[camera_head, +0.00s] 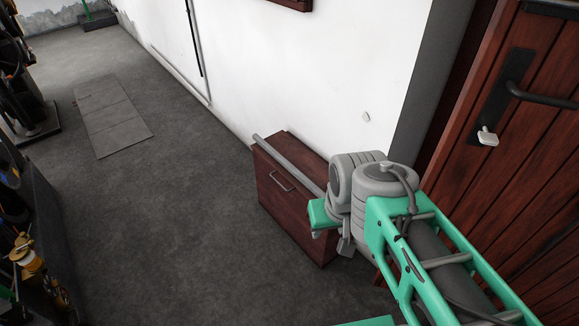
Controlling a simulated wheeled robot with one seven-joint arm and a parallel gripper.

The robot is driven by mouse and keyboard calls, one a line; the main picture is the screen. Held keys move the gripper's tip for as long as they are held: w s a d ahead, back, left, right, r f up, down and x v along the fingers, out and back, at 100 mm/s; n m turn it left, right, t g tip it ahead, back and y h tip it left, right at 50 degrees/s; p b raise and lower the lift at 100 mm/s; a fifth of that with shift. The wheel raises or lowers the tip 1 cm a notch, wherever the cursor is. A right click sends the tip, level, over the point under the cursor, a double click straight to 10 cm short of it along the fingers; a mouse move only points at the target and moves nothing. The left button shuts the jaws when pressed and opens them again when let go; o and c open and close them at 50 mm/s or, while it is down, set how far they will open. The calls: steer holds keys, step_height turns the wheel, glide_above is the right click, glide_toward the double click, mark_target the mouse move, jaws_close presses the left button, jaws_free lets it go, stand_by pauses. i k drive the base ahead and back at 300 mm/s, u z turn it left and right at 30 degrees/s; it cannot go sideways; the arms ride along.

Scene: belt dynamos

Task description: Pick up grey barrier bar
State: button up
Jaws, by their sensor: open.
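The grey barrier bar (285,163) is a long, thin, straight bar. It lies along the top of a dark red wooden cabinet (283,199), with its far end at the cabinet's back left corner. Its near end runs up to my arm's wrist and is hidden there. My gripper (330,236) is at the cabinet's right end, close to the near part of the bar. It is open, and I see nothing held in it. Whether the fingers are around or beside the bar cannot be told, as the wrist covers that part.
A white wall (300,75) stands right behind the cabinet. A wooden door (520,150) with a black handle (540,97) is at the right. Dark shelving and machinery line the left edge. The grey floor (170,210) between is clear, with a flat plate (112,117) farther back.

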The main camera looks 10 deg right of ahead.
mark_target(317, 191)
steer(key=u, duration=0.55)
steer(key=k, duration=0.65)
steer(key=u, duration=0.15)
steer(key=i, duration=1.35)
steer(key=z, duration=0.4)
steer(key=i, duration=0.95)
steer(key=u, duration=0.05)
